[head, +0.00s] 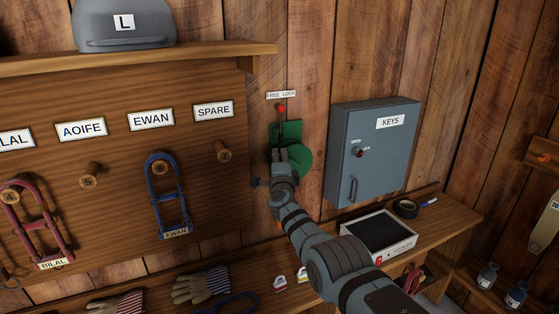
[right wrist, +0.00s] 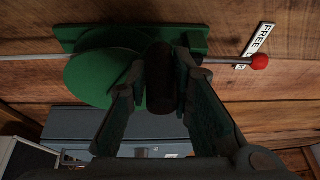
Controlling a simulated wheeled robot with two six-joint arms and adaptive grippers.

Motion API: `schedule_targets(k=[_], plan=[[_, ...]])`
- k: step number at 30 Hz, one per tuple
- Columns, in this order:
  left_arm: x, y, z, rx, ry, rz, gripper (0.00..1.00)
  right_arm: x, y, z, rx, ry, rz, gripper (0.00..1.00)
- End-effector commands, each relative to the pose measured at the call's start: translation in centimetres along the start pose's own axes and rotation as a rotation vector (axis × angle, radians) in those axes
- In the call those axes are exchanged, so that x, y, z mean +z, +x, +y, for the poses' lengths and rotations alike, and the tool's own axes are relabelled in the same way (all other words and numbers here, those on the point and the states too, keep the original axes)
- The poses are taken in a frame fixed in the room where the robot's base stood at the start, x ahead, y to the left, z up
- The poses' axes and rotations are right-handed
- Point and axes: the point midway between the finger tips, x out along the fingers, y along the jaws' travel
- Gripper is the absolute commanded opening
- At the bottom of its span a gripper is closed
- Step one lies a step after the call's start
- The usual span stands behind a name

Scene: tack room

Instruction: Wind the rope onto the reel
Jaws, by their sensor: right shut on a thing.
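The green reel (head: 298,159) is fixed to the wood wall on a green back plate. It also fills the upper left of the right wrist view (right wrist: 95,78). A lever with a red knob (head: 281,108) stands up above it, under a FREE LOCK label; I cannot tell which side it is set to. My right gripper (head: 281,152) is at the reel's front, shut on a dark upright handle (right wrist: 160,78). A thin grey line (right wrist: 30,57), perhaps the rope, runs off from the reel in the wrist view. My left gripper is out of view.
A blue-grey KEYS cabinet (head: 372,150) hangs close right of the reel. A pegboard (head: 120,180) with halters is at left. Below, a shelf holds a black-topped tray (head: 380,238), a tape roll (head: 406,208) and gloves (head: 201,285). My right arm crosses over this shelf.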

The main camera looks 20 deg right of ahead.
Motion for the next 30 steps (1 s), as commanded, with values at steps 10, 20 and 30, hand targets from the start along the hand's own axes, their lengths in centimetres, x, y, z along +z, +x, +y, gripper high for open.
schedule_targets(k=[10,20,30], plan=[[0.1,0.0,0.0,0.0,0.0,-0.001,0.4,0.0,0.0,-0.2,-0.004,0.0,0.001,0.36],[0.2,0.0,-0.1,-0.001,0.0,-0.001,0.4,0.0,0.0,0.0,-0.001,0.0,0.0,0.4],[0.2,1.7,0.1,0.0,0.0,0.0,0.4,0.6,-0.5,2.2,0.0,0.0,0.004,0.4]])
